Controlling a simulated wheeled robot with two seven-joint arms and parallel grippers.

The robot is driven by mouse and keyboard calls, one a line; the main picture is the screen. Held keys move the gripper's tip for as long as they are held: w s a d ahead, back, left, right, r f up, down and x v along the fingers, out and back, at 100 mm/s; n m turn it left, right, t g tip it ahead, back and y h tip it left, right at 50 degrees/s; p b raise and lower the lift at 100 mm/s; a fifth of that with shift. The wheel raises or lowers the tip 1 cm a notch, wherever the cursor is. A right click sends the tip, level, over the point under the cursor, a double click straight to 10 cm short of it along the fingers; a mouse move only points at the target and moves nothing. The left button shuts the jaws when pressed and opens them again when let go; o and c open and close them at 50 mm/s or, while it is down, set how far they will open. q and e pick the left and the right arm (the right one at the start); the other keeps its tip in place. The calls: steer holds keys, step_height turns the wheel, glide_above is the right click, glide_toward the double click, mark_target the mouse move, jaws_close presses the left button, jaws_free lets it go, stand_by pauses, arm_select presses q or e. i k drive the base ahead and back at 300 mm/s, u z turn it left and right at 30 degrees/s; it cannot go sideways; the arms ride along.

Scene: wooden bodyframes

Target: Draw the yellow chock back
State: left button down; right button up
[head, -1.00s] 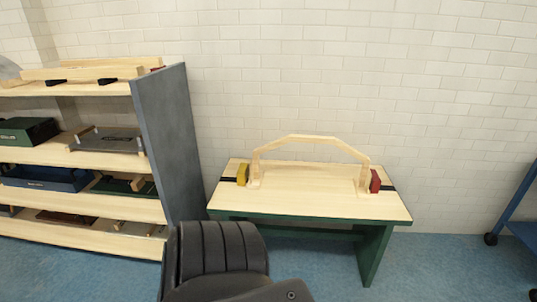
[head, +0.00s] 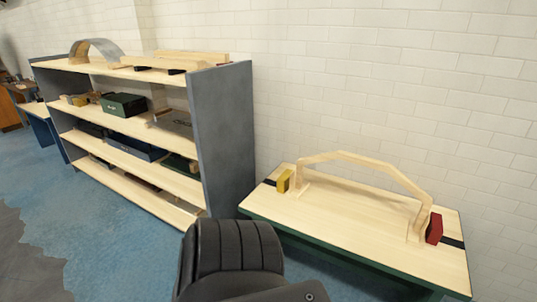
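The yellow chock (head: 283,181) stands at the left end of the bench top, on a black strip (head: 270,183). It is beside the left foot of a pale wooden arched frame (head: 345,157); I cannot tell whether they touch. A red chock (head: 434,228) stands at the right end beside the frame's right foot, on another black strip. The bench (head: 350,219) has a pale wooden top and green edges. Neither of my grippers is in view.
A grey-sided shelf unit (head: 228,135) with wooden boards stands left of the bench, holding boxes and timber. A white brick wall (head: 400,90) is behind. Blue floor (head: 100,225) lies open at the left front. A dark padded shape (head: 232,255), apparently mine, fills the bottom middle.

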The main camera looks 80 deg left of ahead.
mark_target(283, 181)
steer(key=u, duration=0.75)
steer(key=i, duration=0.75)
steer(key=u, duration=0.75)
